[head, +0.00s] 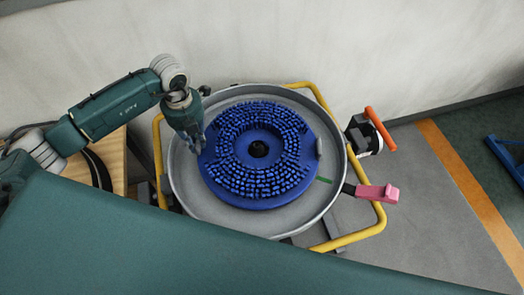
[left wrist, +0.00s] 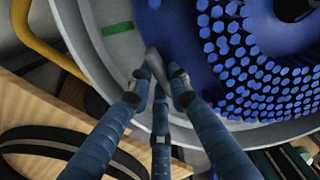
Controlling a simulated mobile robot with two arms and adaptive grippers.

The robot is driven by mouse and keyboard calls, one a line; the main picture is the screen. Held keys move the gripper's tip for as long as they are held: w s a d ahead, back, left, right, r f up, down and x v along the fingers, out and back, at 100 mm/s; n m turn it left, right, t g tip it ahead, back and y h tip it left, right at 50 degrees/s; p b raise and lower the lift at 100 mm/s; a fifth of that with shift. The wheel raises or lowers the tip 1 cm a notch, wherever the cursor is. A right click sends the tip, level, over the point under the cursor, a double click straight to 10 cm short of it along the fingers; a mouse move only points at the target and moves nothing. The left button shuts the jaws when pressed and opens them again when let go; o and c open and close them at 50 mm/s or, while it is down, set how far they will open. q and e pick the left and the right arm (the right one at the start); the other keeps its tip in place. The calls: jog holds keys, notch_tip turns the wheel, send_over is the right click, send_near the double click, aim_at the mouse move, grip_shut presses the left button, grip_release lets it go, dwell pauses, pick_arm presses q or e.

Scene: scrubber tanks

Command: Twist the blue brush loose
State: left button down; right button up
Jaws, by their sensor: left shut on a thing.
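The blue brush (head: 258,155) is a round disc with rings of short blue bristles and a dark centre hole. It lies bristles up in a round grey pan (head: 190,195). My left gripper (head: 198,146) is at the brush's left rim. My right gripper is not in view.
A yellow tube frame (head: 352,239) surrounds the pan. A pink pedal (head: 378,193) and an orange handle (head: 380,129) stick out at the right. A wooden crate (head: 112,160) with black belts stands at the left.

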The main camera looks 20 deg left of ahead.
aim_at(199, 160)
pick_arm(q)
jog(key=shift+d+r, duration=0.1)
jog(key=shift+d, duration=0.05)
jog(key=shift+s+d+n+p, duration=0.1)
jog(key=shift+s+n+p, duration=0.3)
jog(key=shift+s, duration=0.1)
jog(key=shift+s+d+n+p, duration=0.35)
jog(key=shift+s+n, duration=0.15)
jog(key=shift+s, duration=0.25)
jog(key=shift+s+d+n+p, duration=0.3)
jog(key=shift+s+n+p, duration=0.15)
jog(key=shift+s, duration=0.25)
jog(key=c, duration=1.5)
grip_release()
jog(key=shift+c, duration=0.2)
jog(key=shift+s+f, duration=0.2)
jog(key=shift+f, duration=0.05)
jog(key=shift+a+r, duration=0.1)
jog(key=shift+r, duration=0.35)
notch_tip(199, 160, up, 12)
jog(key=shift+w+f, duration=0.15)
jog(key=shift+f, duration=0.1)
